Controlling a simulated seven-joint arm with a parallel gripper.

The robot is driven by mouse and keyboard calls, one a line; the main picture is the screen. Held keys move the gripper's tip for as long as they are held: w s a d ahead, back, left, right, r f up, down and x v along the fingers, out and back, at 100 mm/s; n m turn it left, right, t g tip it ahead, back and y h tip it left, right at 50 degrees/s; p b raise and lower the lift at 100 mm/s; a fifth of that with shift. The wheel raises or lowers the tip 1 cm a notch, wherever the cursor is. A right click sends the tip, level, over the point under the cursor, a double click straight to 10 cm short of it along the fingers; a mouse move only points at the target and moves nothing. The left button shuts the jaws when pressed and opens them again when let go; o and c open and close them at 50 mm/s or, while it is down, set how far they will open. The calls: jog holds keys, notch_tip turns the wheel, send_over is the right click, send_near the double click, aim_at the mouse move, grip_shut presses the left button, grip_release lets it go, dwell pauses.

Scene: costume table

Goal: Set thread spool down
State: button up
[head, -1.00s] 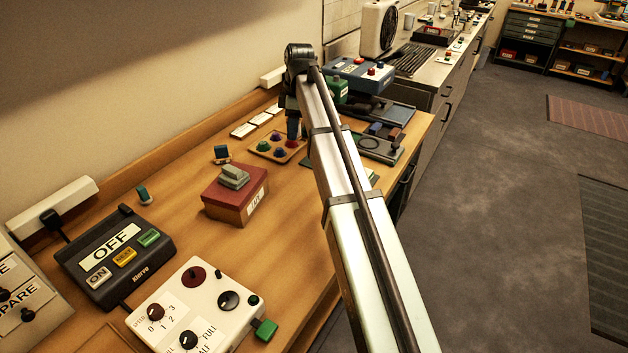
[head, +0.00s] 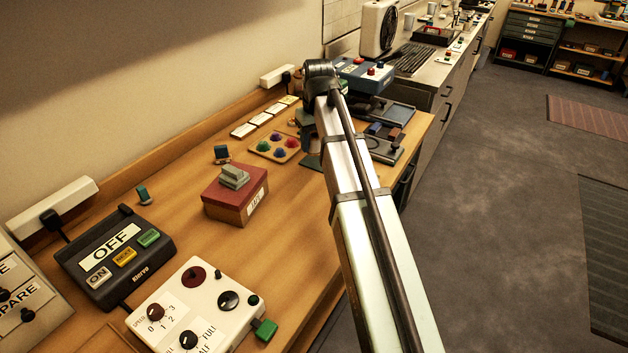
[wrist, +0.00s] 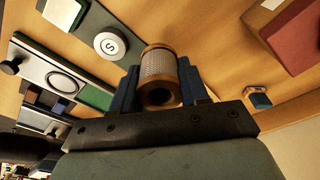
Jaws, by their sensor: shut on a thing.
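The thread spool (wrist: 158,66) shows in the wrist view, with pale thread wound between brown ends and a dark hole in the near end. My gripper (wrist: 160,80) is shut on it, one blue finger on each side. In the head view my gripper (head: 308,136) is partly hidden by my own arm, above the wooden table right of the tray of coloured domes. The spool cannot be made out there. I cannot tell whether the spool touches the table.
A white disc marked S (wrist: 110,43) lies left of the spool in the wrist view. In the head view, the domed tray (head: 274,148), a red-lidded box (head: 228,203) and dark devices (head: 384,140) stand around. Bare wood (head: 290,200) lies at the front.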

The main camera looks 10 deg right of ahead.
aim_at(313, 179)
jog(key=shift+f, duration=5.05)
jog(key=shift+f, duration=0.15)
jog(key=o, duration=1.1)
jog(key=shift+c, duration=0.2)
jog(key=r, duration=0.4)
jog(key=s+r, duration=0.1)
jog(key=r, duration=0.7)
jog(key=shift+s+d+r, duration=0.1)
jog(key=shift+s+r, duration=0.05)
jog(key=shift+s, duration=0.05)
